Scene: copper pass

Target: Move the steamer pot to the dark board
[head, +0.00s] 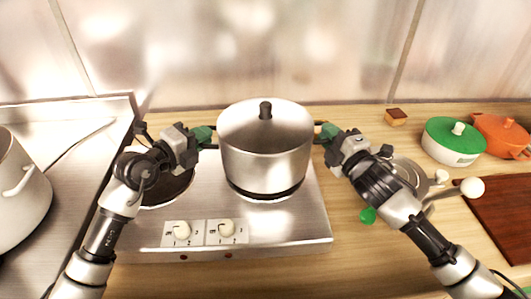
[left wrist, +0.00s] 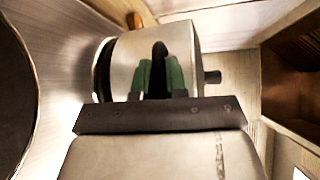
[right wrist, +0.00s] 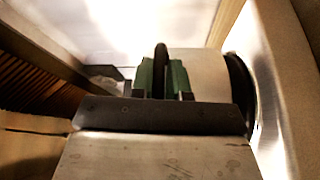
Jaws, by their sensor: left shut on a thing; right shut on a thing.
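The steamer pot (head: 264,150) is a steel pot with a lid and a black knob. It is at the right burner of the two-burner stove, upright; I cannot tell whether it touches the burner. My left gripper (head: 206,135) is shut on its left handle, and the green fingers around the dark handle show in the left wrist view (left wrist: 160,76). My right gripper (head: 325,133) is shut on its right handle, as the right wrist view (right wrist: 162,76) also shows. The dark board (head: 505,218) lies on the counter at the far right, partly out of frame.
The stove (head: 285,232) has two white knobs at its front and an empty left burner (head: 165,190). A large pot (head: 15,195) stands at far left. A green-lidded pot (head: 453,141), an orange pot (head: 500,135) and a small brown block (head: 396,117) are at the back right.

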